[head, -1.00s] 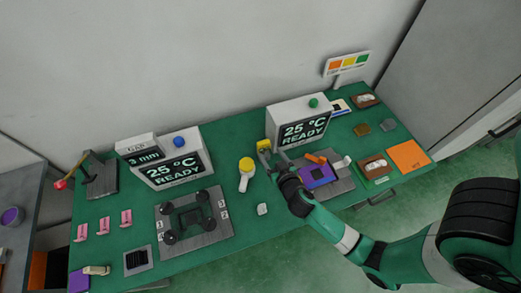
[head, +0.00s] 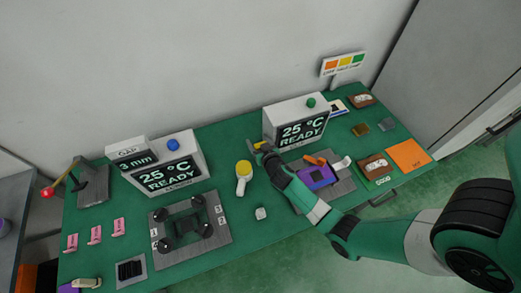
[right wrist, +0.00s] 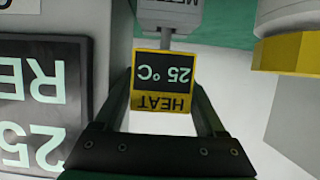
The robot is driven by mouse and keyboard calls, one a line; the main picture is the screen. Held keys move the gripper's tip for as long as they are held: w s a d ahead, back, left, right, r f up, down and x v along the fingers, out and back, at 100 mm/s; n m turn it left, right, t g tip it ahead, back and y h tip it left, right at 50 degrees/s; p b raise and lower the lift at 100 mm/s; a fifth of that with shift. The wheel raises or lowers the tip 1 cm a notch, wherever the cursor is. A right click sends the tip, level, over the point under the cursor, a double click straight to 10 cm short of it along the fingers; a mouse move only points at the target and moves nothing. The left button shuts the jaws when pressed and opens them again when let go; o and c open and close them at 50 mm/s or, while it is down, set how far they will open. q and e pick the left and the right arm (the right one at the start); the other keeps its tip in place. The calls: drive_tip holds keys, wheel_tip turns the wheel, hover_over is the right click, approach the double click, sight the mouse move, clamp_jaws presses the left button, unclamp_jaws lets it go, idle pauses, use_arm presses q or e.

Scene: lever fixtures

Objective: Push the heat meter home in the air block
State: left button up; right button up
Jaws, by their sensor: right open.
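The heat meter (right wrist: 164,78), a small yellow-framed block with a dark "25 °C" face and a "HEAT" label, sits between the fingers of my right gripper (right wrist: 165,92) in the right wrist view. The fingers stand open on both sides of it. A grey shaft from a part marked "METER" (right wrist: 168,12) meets its far end. In the head view my right gripper (head: 262,150) is beside the right-hand display box and mostly hides the meter. I cannot tell which part is the air block; a purple block (head: 318,177) with an orange lever lies on a grey plate. My left gripper is not in view.
The right display box (head: 300,122) reads 25 °C READY and stands close to the gripper. A white tool with a yellow cap (head: 244,168) stands just left of it.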

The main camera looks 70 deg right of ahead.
drive_tip(key=c, duration=1)
drive_tip(key=shift+r, duration=0.1)
